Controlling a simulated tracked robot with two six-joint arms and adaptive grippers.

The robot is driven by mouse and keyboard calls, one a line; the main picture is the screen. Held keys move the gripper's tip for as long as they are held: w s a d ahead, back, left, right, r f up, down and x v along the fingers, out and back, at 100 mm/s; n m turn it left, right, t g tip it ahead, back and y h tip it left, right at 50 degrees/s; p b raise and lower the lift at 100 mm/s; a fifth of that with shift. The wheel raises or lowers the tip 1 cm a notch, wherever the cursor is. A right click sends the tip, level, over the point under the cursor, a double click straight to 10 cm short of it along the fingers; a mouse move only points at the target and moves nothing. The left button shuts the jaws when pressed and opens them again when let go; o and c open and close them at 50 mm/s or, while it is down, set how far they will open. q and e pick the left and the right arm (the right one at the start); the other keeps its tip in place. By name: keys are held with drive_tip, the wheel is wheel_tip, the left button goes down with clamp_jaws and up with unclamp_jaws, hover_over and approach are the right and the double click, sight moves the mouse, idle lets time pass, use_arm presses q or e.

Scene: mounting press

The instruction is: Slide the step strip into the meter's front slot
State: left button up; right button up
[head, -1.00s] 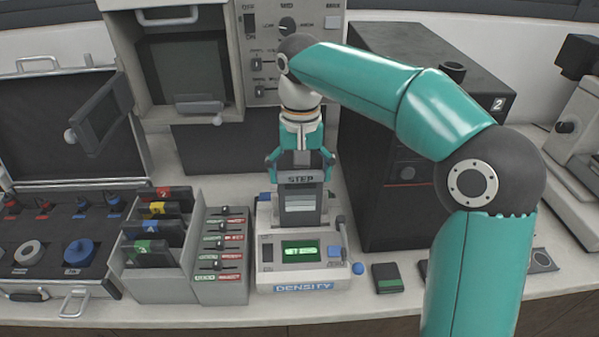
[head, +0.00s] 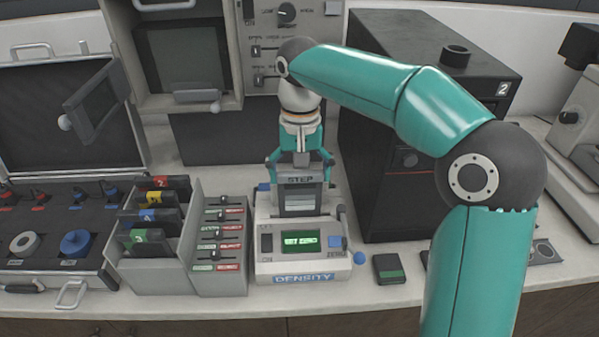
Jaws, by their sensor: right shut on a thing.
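The step strip (head: 300,193) is a dark strip with lighter grey bands and a "STEP" label at its top. It stands upright at the back part of the density meter (head: 302,263). The meter is a pale box with a lit green display and a blue "DENSITY" label. My right gripper (head: 301,171) is shut on the top end of the strip, above and behind the display. The strip's lower end meets the meter's top; whether it is inside a slot cannot be told. My left gripper is not in view.
A grey rack with coloured, numbered cartridges (head: 158,225) and a slider panel (head: 221,245) stand close left of the meter. A black cabinet (head: 395,180) stands right behind it. A small dark-green block (head: 388,269) lies right. An open case (head: 60,220) is at far left.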

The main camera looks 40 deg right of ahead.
drive_tip(key=o, duration=1.3)
drive_tip(key=shift+o, duration=0.2)
wheel_tip(320, 180, up, 10)
drive_tip(key=shift+w+r, duration=0.1)
drive_tip(key=shift+r, duration=0.85)
